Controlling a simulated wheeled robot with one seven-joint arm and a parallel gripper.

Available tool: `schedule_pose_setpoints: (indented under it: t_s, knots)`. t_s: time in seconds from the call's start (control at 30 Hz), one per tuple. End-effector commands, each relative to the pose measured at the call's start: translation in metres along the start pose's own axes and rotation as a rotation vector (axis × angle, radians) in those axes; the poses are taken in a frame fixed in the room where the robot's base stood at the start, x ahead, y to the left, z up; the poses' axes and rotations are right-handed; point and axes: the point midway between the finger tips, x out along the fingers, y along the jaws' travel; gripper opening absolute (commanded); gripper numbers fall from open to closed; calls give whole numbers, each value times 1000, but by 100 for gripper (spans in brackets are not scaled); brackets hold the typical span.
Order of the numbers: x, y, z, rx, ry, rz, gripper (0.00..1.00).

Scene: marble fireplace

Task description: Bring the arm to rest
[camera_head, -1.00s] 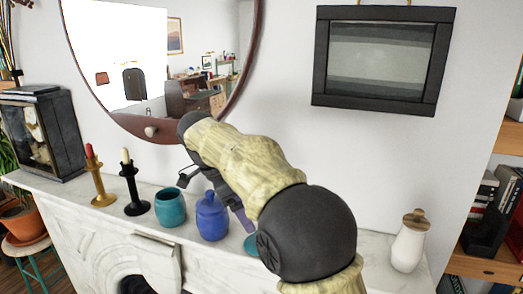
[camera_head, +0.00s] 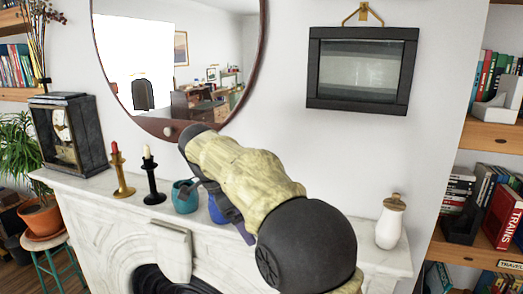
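My arm reaches across the picture from the lower right, over the marble mantel (camera_head: 85,192). My gripper (camera_head: 208,190) is dark and mostly hidden behind the arm, in front of the teal cup and the blue jar. Its fingertips do not show clearly, so I cannot tell whether it is open or shut, or whether it touches anything. The teal cup (camera_head: 184,200) is partly covered by the gripper. Only a part of the blue jar (camera_head: 215,212) shows beside the arm.
A gold candlestick (camera_head: 122,178) and a black candlestick (camera_head: 152,182) stand left of the cup. A dark clock case (camera_head: 70,135) is at the mantel's left end. A white lidded jar (camera_head: 390,225) stands right. A round mirror (camera_head: 262,40) and a framed picture (camera_head: 312,75) hang behind.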

Motion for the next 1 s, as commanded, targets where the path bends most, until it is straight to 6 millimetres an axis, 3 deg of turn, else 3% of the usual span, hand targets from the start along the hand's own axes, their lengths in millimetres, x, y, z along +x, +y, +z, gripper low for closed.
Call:
schedule_pose_setpoints:
  t_s: [0.37,0.67,1.0]
  knots:
    - [31,6,-15,-154,-45,-9,94]
    - [72,23,-29,-368,-109,-40,94]
    - [154,83,-48,-757,-207,-167,94]
